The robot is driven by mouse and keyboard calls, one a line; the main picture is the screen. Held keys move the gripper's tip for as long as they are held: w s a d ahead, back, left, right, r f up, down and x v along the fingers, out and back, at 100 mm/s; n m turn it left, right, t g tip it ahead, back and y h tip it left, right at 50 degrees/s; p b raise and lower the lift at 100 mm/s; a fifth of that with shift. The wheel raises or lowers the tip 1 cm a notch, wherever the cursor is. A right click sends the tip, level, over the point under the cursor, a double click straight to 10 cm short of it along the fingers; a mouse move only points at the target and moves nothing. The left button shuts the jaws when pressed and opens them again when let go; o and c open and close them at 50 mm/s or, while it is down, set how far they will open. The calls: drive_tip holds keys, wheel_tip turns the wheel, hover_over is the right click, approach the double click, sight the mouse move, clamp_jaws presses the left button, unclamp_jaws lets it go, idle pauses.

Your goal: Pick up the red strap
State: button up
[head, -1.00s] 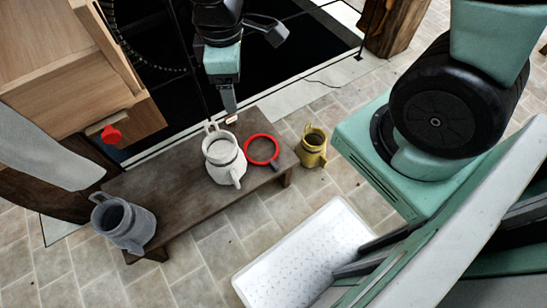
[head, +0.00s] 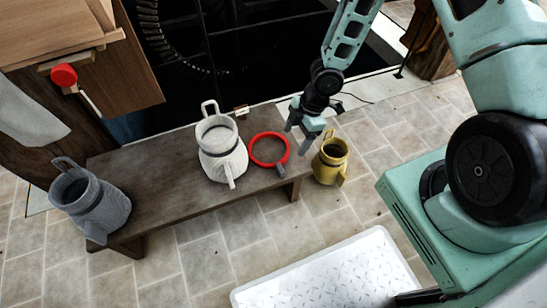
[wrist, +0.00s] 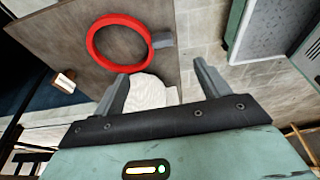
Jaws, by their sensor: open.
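The red strap (head: 251,151) is a round red loop with a grey tag, lying on the right end of a dark wooden bench (head: 160,190). The strap also shows in the wrist view (wrist: 92,45), up and left of the fingers, with its grey tag pointing right. My gripper (head: 299,138) is open, beside the strap's right edge in the head view. In the wrist view my gripper (wrist: 160,72) has its fingers apart, with the strap outside them. I cannot tell its height above the bench.
A white jug (head: 222,158) stands just left of the strap. A yellow jug (head: 330,165) stands at the bench's right end, near my gripper. A grey jug (head: 92,205) is at the left end. A white tray (head: 330,280) lies on the floor in front.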

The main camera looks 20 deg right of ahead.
sight(281, 166)
drive_tip(key=b+x, duration=0.8)
drive_tip(key=x, duration=0.6)
drive_tip(key=shift+a+f, duration=0.25)
drive_tip(key=shift+f, duration=0.05)
drive_tip(key=c, duration=1.2)
drive_tip(key=shift+r, duration=0.15)
